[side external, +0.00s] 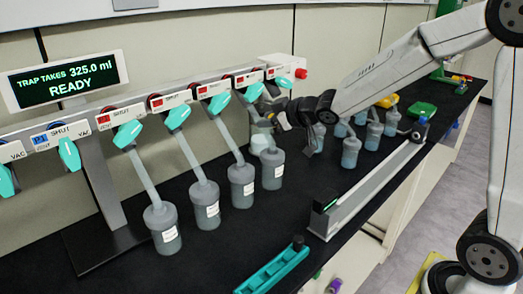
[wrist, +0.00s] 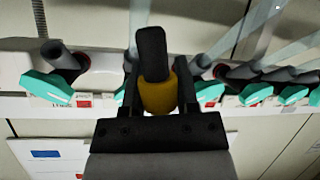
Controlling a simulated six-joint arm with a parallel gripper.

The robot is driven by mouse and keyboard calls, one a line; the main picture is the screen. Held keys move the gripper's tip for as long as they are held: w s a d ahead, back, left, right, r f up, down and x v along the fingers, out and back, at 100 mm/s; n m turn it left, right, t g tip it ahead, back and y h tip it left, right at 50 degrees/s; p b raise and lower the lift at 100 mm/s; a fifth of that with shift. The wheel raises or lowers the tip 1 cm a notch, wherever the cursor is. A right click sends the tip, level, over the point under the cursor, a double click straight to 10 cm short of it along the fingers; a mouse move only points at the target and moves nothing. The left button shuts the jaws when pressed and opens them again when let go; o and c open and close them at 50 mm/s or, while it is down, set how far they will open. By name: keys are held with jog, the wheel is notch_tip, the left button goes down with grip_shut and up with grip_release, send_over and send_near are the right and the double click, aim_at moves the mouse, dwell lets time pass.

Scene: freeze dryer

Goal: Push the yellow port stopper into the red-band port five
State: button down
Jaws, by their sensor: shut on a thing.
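My gripper (wrist: 158,88) is shut on the yellow port stopper (wrist: 158,99), which sits between its two black fingers in the wrist view. A dark rounded cylinder (wrist: 151,55) rises from the stopper's far end; I cannot tell whether it is a stem or a port. In the side view my gripper (side external: 288,112) is at the right end of the manifold, below the last teal valve handle (side external: 284,83) and its red label (side external: 271,73). Port numbers are too small to read. I cannot tell whether the stopper touches a port.
Several grey flasks (side external: 207,206) hang from the manifold (side external: 140,112) left of my gripper. A long grey rail (side external: 375,187) and a teal rack (side external: 272,272) lie in front.

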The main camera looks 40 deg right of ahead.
jog(key=w+d+f+n+g+y, duration=0.1)
jog(key=w+d+n, duration=0.15)
jog(key=n, duration=0.75)
jog(key=w+d+f+n+y, duration=0.15)
jog(key=d+n, duration=0.25)
jog(key=n, duration=0.6)
jog(key=s+d+f+n+g+y, duration=0.3)
jog(key=d+f+n+y, duration=0.2)
jog(key=n+y, duration=0.4)
jog(key=shift+f+n, duration=0.5)
jog(key=shift+n, duration=2.3)
